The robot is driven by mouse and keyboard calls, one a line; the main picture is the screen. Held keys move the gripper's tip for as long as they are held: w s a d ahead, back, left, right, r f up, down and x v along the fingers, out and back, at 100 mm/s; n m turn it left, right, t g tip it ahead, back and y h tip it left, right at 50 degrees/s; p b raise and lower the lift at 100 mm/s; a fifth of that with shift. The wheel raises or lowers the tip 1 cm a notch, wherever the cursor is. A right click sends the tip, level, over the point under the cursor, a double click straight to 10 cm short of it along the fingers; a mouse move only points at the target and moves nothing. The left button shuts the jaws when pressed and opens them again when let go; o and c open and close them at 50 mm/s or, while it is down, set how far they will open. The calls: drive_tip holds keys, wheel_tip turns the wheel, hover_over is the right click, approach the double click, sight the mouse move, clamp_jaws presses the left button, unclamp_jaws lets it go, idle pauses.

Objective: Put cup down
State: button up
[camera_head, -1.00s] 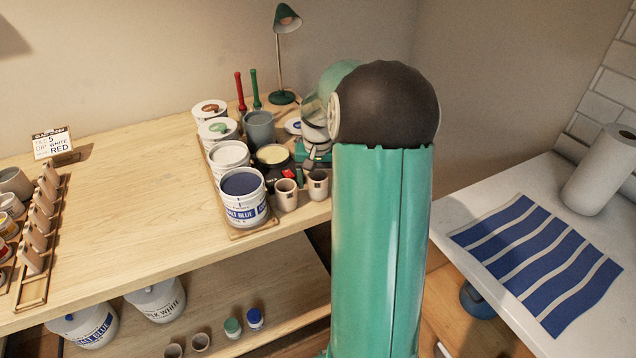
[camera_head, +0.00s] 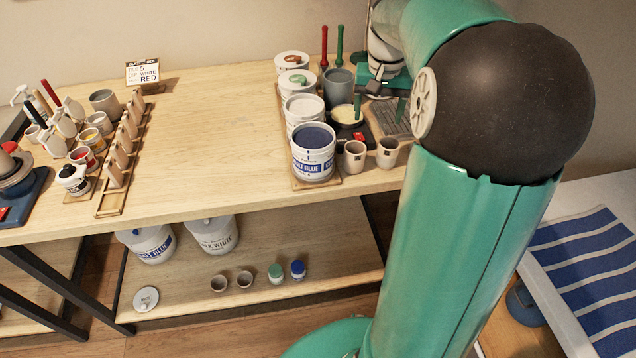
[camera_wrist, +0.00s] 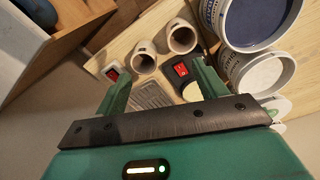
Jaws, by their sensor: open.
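Two small beige cups stand upright side by side near the front edge of the wooden table, the left cup (camera_head: 354,158) and the right cup (camera_head: 388,153). In the wrist view they show as two open-topped cups, one (camera_wrist: 144,66) and another (camera_wrist: 181,40), beyond my fingertips. My gripper (camera_wrist: 160,82) is open, with nothing held between its fingers. In the head view my gripper (camera_head: 380,108) is behind the cups, over the table's right end, partly hidden by my arm. It looks apart from both cups.
Glaze buckets, including a cobalt blue bucket (camera_head: 313,155), stand close left of the cups. A grey ribbed plate (camera_wrist: 153,96) and a red switch (camera_wrist: 181,69) lie near my fingers. The table middle (camera_head: 215,130) is clear. A striped cloth (camera_head: 585,265) lies at right.

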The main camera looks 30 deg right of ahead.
drive_tip(key=s+a+r+n+t, duration=0.1)
drive_tip(key=s+a+r+n, duration=0.15)
drive_tip(key=a, duration=0.55)
drive_tip(key=s+a+r+n+t, duration=0.1)
drive_tip(key=s+a+r, duration=0.1)
drive_tip(key=s+a, duration=0.35)
drive_tip(key=s+a+f+n+t, duration=0.3)
drive_tip(key=s+a, duration=0.5)
drive_tip(key=a, duration=0.4)
drive_tip(key=shift+s+n+y, duration=0.15)
drive_tip(key=shift+n+y, duration=0.15)
drive_tip(key=shift+n, duration=0.05)
